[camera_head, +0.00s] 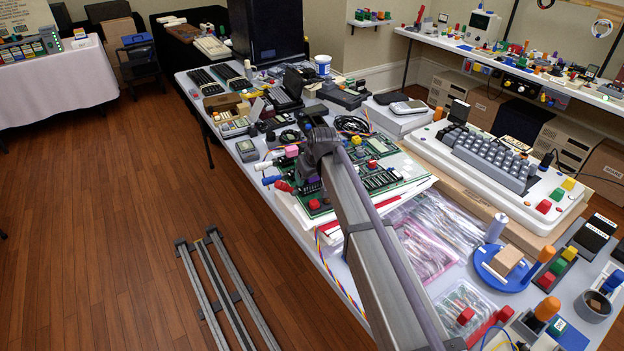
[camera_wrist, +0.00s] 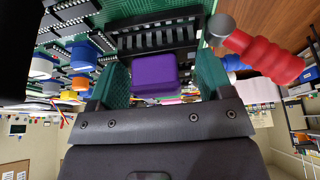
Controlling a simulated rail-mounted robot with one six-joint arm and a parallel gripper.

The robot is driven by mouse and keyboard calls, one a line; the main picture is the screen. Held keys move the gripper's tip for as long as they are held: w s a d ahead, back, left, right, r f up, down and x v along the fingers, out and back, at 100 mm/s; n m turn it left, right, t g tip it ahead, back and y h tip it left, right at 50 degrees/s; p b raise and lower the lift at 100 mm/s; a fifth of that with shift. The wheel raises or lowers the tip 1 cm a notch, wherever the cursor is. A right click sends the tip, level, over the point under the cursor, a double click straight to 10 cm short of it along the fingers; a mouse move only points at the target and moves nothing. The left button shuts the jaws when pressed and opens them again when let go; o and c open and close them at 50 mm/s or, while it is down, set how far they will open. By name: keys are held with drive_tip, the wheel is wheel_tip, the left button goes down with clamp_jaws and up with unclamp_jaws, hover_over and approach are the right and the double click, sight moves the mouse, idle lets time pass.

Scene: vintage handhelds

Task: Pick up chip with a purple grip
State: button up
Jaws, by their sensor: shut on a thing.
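The purple grip (camera_wrist: 155,73) of the chip is a rounded block between the two green-padded fingers of my gripper (camera_wrist: 163,80) in the wrist view. My gripper is shut on it. A dark slotted part (camera_wrist: 155,36) lies just beyond the grip; I cannot tell whether it is the chip's body or its socket. In the head view, a bit of purple (camera_head: 308,185) shows below my wrist, over the near left part of the green circuit board (camera_head: 405,166). My arm hides much of the board there, and I cannot tell whether the chip is lifted.
A red-handled tool (camera_wrist: 265,58) with a grey end is close to the right finger in the wrist view. Blue and orange-capped parts stand at the left. In the head view, a white keyboard computer (camera_head: 470,185) is right of the board, and bagged parts (camera_head: 425,245) lie in front.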

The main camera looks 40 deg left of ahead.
wheel_tip(320, 180, up, 10)
drive_tip(key=p, duration=1)
drive_tip(key=shift+r, duration=0.2)
drive_tip(key=shift+f, duration=0.25)
